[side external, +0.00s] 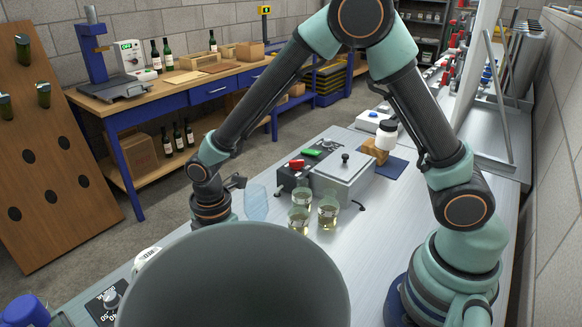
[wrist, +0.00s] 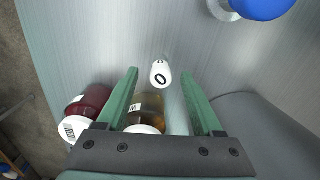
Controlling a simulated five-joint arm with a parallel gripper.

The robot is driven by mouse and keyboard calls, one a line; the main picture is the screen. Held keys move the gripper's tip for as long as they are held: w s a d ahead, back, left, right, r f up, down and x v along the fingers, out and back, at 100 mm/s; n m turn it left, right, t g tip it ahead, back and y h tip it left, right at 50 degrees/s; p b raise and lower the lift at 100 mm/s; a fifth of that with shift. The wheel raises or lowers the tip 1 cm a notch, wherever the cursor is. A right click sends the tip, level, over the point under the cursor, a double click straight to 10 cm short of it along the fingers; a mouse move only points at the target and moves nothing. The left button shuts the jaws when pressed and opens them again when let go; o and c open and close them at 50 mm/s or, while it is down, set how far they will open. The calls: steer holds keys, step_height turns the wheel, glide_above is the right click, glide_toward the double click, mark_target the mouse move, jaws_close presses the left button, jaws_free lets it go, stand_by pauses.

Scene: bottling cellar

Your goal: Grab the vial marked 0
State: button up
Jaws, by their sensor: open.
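The vial marked 0 (wrist: 160,76) shows in the wrist view as a white top with a black 0. It appears between the two green fingertips of my gripper (wrist: 160,73), with gaps on both sides. My gripper is open and holds nothing. I cannot tell how far below the fingertips the vial is. In the side view a large grey round object hides my fingers and the vial.
In the wrist view, an amber vial (wrist: 150,104) and a dark red vial (wrist: 91,101) stand close by at lower left. A blue knob-like thing (wrist: 262,7) is at upper right. The grey round object (side external: 235,280) and several glasses (side external: 327,212) show in the side view.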

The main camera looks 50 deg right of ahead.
step_height(320, 180, down, 3)
steer(key=shift+s+f, duration=0.1)
steer(key=shift+f, duration=0.05)
jaws_close()
